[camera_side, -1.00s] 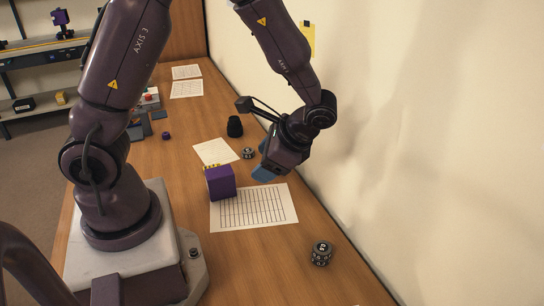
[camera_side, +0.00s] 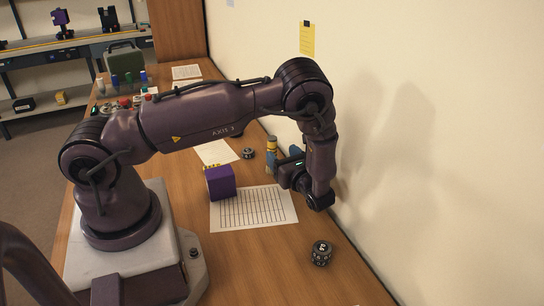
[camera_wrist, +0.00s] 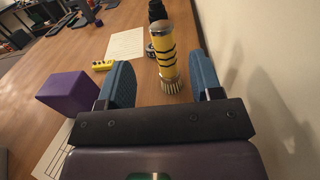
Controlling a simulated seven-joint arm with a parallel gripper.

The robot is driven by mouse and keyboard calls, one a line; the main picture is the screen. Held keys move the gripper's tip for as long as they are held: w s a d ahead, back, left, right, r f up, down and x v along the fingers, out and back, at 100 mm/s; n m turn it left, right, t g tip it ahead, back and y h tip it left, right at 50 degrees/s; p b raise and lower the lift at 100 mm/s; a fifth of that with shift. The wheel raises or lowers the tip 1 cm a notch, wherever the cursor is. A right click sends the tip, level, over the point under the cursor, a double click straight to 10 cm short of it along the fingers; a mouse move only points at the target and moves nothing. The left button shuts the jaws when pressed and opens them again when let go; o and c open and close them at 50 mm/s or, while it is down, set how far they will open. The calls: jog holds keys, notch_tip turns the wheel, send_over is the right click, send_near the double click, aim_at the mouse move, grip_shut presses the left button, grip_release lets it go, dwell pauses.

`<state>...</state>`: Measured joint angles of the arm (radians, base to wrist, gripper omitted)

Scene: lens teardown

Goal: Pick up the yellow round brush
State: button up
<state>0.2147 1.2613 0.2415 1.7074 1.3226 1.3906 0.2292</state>
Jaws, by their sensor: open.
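The yellow round brush (camera_wrist: 166,42) has dark bands and pale bristles at its lower end. It stands upright on the wooden table, bristles down, between my blue fingers but beyond them in the wrist view. In the side view the brush (camera_side: 271,147) shows just left of my gripper, partly covered by it. My gripper (camera_wrist: 160,68) is open and empty, its two fingers on either side of the brush in the picture. In the side view my gripper (camera_side: 287,160) is level, low above the table, its fingers toward the brush. I cannot tell the exact gap.
A purple box (camera_side: 220,182) stands left of my gripper, at the edge of a gridded sheet (camera_side: 250,212). A small yellow block (camera_wrist: 102,65) lies behind it. A round dark dial (camera_side: 321,253) stands in front. Dark round objects (camera_wrist: 157,10) stand behind the brush. The wall is close on the right.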

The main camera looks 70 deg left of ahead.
aim_at(270, 137)
jog(key=a, duration=0.3)
jog(key=shift+s+a, duration=0.2)
jog(key=shift+a, duration=0.05)
jog(key=shift+a+r, duration=0.2)
jog(key=shift+a, duration=1.2)
jog(key=shift+a+r, duration=0.2)
jog(key=shift+a, duration=1.15)
jog(key=shift+c, duration=0.3)
grip_shut()
